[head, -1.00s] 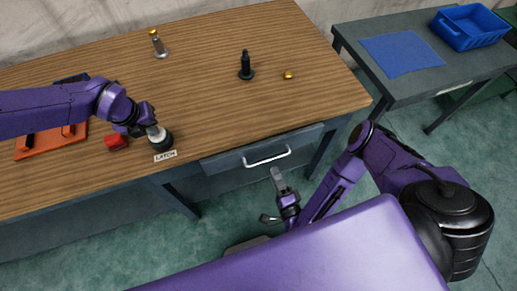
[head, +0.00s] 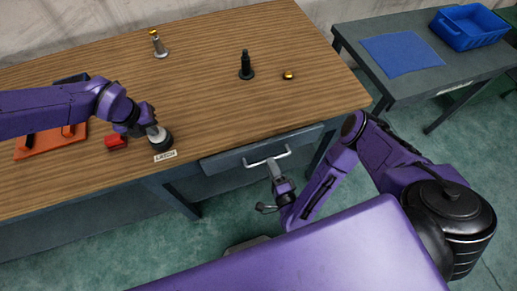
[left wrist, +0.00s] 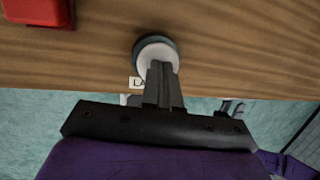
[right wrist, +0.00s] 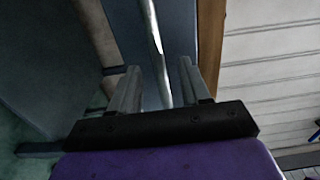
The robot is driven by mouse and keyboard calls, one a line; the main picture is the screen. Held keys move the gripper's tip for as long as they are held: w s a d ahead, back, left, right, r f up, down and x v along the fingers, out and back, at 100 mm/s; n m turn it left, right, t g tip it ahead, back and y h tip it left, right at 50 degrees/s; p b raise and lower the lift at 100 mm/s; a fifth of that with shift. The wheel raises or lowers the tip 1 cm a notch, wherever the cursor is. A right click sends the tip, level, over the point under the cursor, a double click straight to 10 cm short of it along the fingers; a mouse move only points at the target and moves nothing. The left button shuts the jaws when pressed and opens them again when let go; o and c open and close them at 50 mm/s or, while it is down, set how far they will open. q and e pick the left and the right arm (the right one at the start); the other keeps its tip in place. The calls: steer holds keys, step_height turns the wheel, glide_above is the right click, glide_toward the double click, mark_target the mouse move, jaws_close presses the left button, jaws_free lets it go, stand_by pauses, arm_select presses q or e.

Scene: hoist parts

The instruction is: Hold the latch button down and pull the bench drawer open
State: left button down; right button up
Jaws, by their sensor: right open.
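The latch button is a round dark-rimmed disc with a pale top (left wrist: 150,52), at the bench's front edge beside the LATCH label (head: 165,156). My left gripper (head: 155,133) is shut, its fingertips together over the button's pale top and seemingly touching it; how far the button is down cannot be told. The grey drawer (head: 224,162) sits under the bench top with its front close to the bench edge. Its silver bar handle (head: 283,155) shows in the right wrist view (right wrist: 154,28) running between the fingers of my open right gripper (right wrist: 157,75).
On the wooden bench (head: 215,105) are a red block (head: 115,142), an orange tray (head: 45,146), a black spindle-like part (head: 246,66), a small brass piece (head: 288,75) and a metal part (head: 159,45). A side table (head: 350,60) holds a blue bin (head: 468,30).

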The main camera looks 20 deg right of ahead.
steer(key=shift+w, duration=1.55)
jaws_close()
